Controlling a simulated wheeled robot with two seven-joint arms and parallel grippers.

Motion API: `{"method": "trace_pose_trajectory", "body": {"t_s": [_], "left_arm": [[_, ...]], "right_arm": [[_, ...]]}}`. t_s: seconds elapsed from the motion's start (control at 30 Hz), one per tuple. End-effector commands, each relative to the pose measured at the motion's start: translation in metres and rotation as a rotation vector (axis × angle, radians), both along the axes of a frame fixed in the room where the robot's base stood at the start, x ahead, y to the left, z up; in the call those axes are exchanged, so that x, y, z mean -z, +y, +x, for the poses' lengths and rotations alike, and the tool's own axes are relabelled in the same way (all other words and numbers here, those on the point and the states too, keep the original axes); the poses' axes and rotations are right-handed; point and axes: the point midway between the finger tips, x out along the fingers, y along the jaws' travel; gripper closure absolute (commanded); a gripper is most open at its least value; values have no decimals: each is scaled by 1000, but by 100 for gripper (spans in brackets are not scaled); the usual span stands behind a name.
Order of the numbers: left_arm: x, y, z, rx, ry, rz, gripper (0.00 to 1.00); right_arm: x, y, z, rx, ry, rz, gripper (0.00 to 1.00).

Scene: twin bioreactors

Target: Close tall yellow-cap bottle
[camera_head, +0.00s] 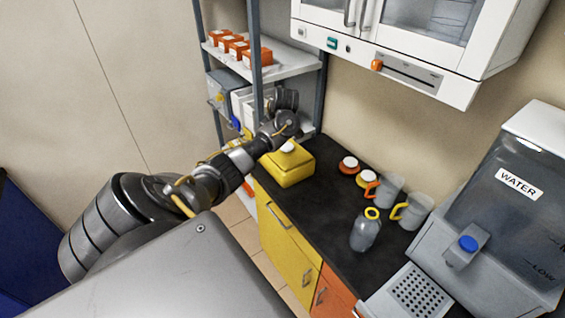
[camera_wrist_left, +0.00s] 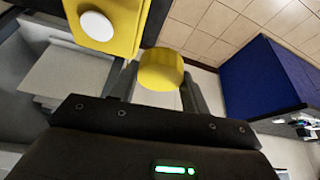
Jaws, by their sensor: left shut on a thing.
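A yellow cap (camera_wrist_left: 161,70) sits between the two fingers of my left gripper (camera_wrist_left: 159,88) in the left wrist view, and the gripper is shut on it. In the head view my left arm reaches to the far end of the counter, beside the shelf; its fingertips and the cap are not clear there. A clear bottle (camera_head: 365,234) with a yellow ring at its neck stands on the black counter, well away from that gripper. Its top shows no cap. My right gripper is in neither view.
A yellow box (camera_head: 292,171) with a white knob stands on the counter (camera_head: 318,205) near my left arm; it also shows in the left wrist view (camera_wrist_left: 126,27). A cabinet (camera_head: 420,75) hangs above.

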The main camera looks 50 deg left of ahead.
Motion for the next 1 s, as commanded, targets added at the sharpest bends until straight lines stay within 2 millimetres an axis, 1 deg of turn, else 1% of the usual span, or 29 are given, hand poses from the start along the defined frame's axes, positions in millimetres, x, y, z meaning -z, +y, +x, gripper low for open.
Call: {"method": "trace_pose_trajectory", "body": {"t_s": [0.03,0.1,0.2,0.27,0.4,0.47,0.53,0.57,0.6,0.67,0.73,0.77,0.8,0.87,0.9,1.0], "left_arm": [[-8,16,4,-43,-3,-2,75],[-18,34,11,-66,-5,-5,75],[-27,48,26,-31,-3,-6,75],[-31,52,35,4,-4,-5,75],[-40,56,63,111,-6,-5,75],[-43,54,78,169,-7,-4,75],[-47,47,97,249,-7,-5,75],[-48,43,106,289,-8,-4,75],[-49,36,118,344,-8,-4,75],[-50,21,137,434,-6,-4,75],[-48,-2,157,551,-6,-4,75],[-47,-14,165,602,-5,-3,75],[-44,-32,174,674,-2,-1,75],[-40,-61,184,778,0,1,75],[-37,-80,189,844,1,3,75],[-33,-119,194,963,3,8,75]], "right_arm": [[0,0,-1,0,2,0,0],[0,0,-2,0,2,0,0],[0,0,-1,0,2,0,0],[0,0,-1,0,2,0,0],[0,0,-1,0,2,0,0],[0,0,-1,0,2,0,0],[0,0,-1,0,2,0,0],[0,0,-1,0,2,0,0],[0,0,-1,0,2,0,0],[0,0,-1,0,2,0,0],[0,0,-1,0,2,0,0],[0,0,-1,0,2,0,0],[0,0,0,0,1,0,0],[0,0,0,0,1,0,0],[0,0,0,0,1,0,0],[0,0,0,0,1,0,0]]}}
